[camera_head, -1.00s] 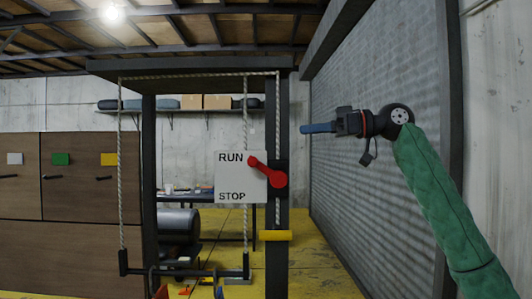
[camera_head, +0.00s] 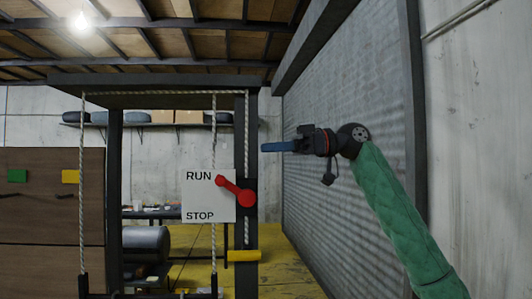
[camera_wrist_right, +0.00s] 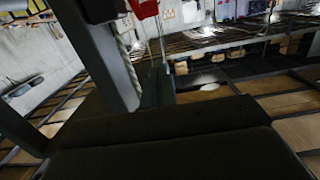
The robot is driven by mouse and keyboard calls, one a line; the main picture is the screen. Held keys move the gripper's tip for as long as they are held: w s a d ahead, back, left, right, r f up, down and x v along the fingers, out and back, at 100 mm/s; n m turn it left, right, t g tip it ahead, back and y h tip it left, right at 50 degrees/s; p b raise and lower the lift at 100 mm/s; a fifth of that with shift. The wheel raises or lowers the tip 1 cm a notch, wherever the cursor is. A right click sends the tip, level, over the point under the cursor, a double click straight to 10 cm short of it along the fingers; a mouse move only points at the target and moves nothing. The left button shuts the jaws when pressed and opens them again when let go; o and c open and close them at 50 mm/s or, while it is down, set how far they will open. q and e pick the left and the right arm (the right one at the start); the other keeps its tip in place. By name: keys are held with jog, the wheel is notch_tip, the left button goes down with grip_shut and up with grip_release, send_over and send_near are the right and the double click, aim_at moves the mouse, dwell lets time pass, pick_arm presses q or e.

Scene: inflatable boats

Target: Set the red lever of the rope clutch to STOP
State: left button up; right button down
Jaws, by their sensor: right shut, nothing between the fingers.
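The red lever (camera_head: 234,189) of the rope clutch sits on a dark post (camera_head: 246,130). It slants up and left from its round hub, with its knob near the word RUN on the white sign (camera_head: 199,199); STOP is at the sign's bottom. My right gripper (camera_head: 266,147) is shut and empty, its blue fingers pointing left, above and slightly right of the lever, apart from it in the picture. In the right wrist view its fingers (camera_wrist_right: 157,84) show shut, and a red part, likely the lever, is cut by the top edge. My left gripper is not in view.
A yellow handle (camera_head: 243,256) juts from the post below the lever. Ropes (camera_head: 213,140) hang left of the post from the dark frame's top. A grey mesh wall (camera_head: 345,220) stands at the right behind my right arm. A grey cylinder (camera_head: 145,240) lies behind.

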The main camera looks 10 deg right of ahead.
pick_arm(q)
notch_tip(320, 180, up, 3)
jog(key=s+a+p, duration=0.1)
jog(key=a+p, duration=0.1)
pick_arm(e)
send_over(233, 189)
jog(key=s+d, duration=0.2)
jog(key=d, duration=0.1)
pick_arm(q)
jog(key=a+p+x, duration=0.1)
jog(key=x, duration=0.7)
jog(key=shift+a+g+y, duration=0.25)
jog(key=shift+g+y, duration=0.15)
pick_arm(e)
jog(key=a+f, duration=0.2)
jog(key=f, duration=0.2)
jog(key=shift+w+a+f, duration=0.3)
jog(key=shift+a, duration=0.1)
pick_arm(q)
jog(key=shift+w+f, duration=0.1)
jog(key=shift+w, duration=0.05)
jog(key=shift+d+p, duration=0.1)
jog(key=shift+p, duration=0.3)
pick_arm(e)
jog(key=shift+a, duration=0.1)
